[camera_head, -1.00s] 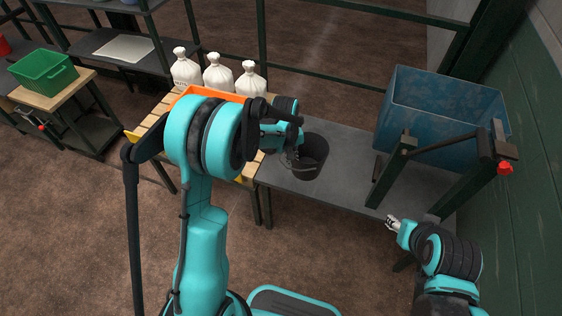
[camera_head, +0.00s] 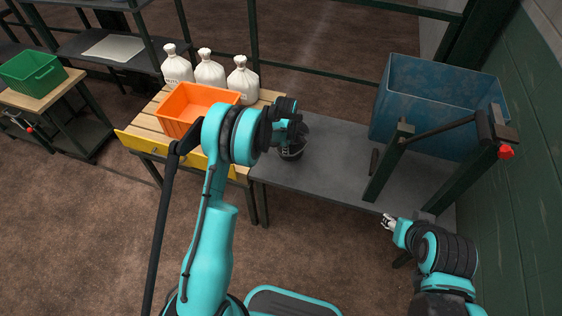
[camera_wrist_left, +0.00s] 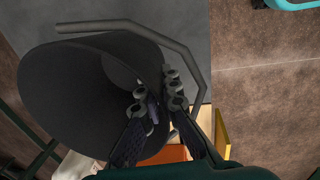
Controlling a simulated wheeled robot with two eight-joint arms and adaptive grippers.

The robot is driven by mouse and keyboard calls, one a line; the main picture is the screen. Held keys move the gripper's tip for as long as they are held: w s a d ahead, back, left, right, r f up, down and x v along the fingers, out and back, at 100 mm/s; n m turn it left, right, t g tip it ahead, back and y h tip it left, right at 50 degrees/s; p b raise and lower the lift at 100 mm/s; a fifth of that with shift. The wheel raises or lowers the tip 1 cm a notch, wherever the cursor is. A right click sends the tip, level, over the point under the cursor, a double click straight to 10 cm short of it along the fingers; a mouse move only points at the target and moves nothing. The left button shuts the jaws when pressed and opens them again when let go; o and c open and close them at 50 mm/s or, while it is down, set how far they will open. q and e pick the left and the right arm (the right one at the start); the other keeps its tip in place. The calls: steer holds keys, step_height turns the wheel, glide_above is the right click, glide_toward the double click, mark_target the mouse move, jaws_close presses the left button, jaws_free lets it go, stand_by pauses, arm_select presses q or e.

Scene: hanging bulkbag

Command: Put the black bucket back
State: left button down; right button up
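The black bucket (camera_head: 292,152) is over the left part of the grey table, partly hidden behind my left gripper (camera_head: 289,132). In the left wrist view the bucket (camera_wrist_left: 75,95) fills the left side, tilted, with its dark handle arcing over to the right. My left gripper (camera_wrist_left: 158,98) has its fingers close together at the bucket's rim, one on each side of the wall, and looks shut on it. I cannot tell whether the bucket's base touches the table. My right gripper (camera_head: 389,222) is low at the right, before the table's front edge, too small to judge.
The grey table (camera_head: 325,185) is clear in the middle. A blue bin (camera_head: 440,105) stands behind a dark frame with a red knob (camera_head: 505,152) at right. A green crate (camera_head: 32,72) is far left.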

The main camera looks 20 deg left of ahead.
arm_select(q)
steer(key=shift+s+a+f+b, duration=0.15)
steer(key=shift+a+f+b, duration=0.25)
steer(key=shift+f, duration=0.5)
steer(key=shift+s+a+f+b, duration=0.1)
steer(key=shift+a+f+b, duration=0.25)
steer(key=shift+f, duration=0.55)
steer(key=shift+s+a+f+b, duration=0.15)
steer(key=shift+a+f+b, duration=0.25)
steer(key=shift+f, duration=0.5)
steer(key=shift+f, duration=0.2)
steer(key=c, duration=1.7)
jaws_free()
steer(key=shift+r, duration=0.1)
